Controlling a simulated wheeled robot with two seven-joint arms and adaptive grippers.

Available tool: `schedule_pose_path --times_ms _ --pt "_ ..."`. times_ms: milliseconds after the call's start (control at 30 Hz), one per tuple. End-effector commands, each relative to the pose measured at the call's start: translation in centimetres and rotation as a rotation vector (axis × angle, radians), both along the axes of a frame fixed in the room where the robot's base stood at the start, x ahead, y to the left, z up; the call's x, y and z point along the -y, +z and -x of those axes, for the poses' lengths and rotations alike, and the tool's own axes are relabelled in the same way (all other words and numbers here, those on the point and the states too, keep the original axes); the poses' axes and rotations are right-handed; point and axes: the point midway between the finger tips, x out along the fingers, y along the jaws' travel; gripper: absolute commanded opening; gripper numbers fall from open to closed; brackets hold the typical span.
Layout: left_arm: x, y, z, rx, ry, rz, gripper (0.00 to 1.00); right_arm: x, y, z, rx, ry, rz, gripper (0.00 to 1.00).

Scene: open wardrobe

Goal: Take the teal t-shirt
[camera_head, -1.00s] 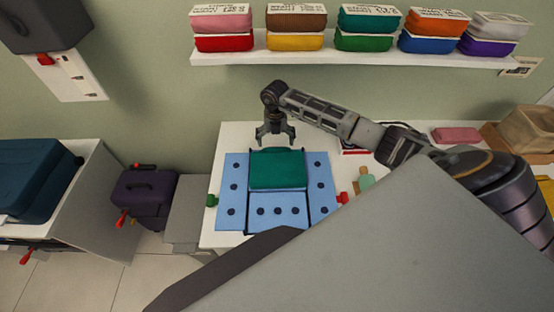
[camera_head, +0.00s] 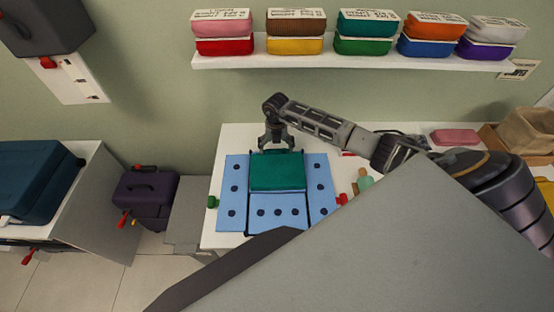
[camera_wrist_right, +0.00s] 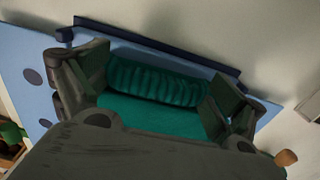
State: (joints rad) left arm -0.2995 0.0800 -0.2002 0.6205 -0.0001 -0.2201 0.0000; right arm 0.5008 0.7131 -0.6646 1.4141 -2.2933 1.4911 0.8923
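The teal t-shirt (camera_head: 278,172) lies folded into a flat rectangle on the blue folding board (camera_head: 232,200), on the white table. My right gripper (camera_head: 276,147) is at the shirt's far edge, pointing down. In the right wrist view my right gripper (camera_wrist_right: 158,100) has its two fingers wide apart, with the teal t-shirt (camera_wrist_right: 150,80) showing between and beyond them. I cannot tell whether the fingers touch the cloth. Part of the shirt is hidden behind the gripper body. My left gripper is not in view.
A wall shelf (camera_head: 350,62) above holds several stacked folded shirts, including another teal one (camera_head: 368,23). A pink folded item (camera_head: 455,137) and a brown bag (camera_head: 525,130) are at the right. A purple suitcase (camera_head: 146,190) stands left of the white table (camera_head: 232,138).

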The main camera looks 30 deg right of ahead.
Motion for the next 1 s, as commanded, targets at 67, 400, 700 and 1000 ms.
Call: schedule_pose_path --times_ms 67,400,700,1000 --pt "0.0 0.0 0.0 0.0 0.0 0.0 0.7 0.0 0.0 0.0 0.0 0.0 0.0 0.78" --pt "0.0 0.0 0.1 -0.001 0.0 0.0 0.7 0.0 0.0 0.0 0.001 0.0 -0.001 0.46" --pt "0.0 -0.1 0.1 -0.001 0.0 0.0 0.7 0.0 0.3 -0.1 0.001 0.0 0.0 0.46" --pt "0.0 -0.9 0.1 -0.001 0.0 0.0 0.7 0.0 2.3 -0.1 0.003 0.0 0.001 0.46"
